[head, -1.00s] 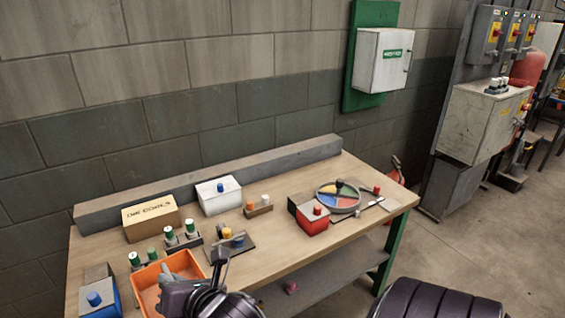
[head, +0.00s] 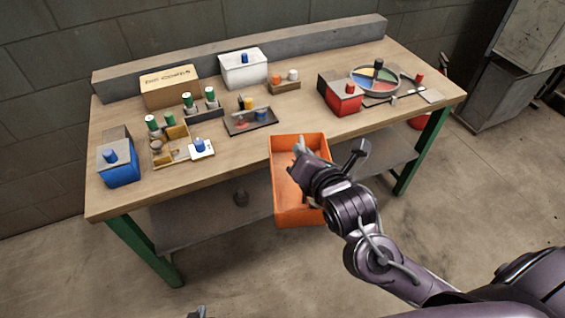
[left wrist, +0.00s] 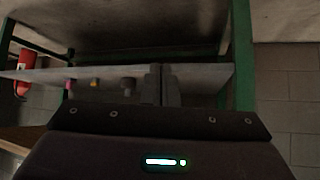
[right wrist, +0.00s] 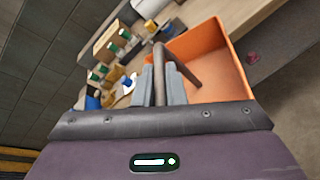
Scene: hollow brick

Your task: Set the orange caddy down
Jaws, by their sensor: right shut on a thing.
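The orange caddy (head: 284,212) is an open, empty-looking box at the workbench's front edge, mostly out in front of it in the head view. Its orange wall also shows in the right wrist view (right wrist: 238,85). My right gripper (head: 302,150) is over the caddy. In the right wrist view my right gripper (right wrist: 163,85) is shut on the caddy's dark handle bar. My left gripper (left wrist: 161,85) looks shut and empty in its wrist view, facing the green bench frame and lower shelf. Whether the caddy touches the bench edge is unclear.
The workbench (head: 225,165) has bare wood along its front. Behind stand a blue box (head: 119,170), a wooden organizer (head: 170,152), a dark tray (head: 250,122), a white box (head: 243,70) and a red box (head: 340,97). A lower shelf (head: 190,222) runs beneath.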

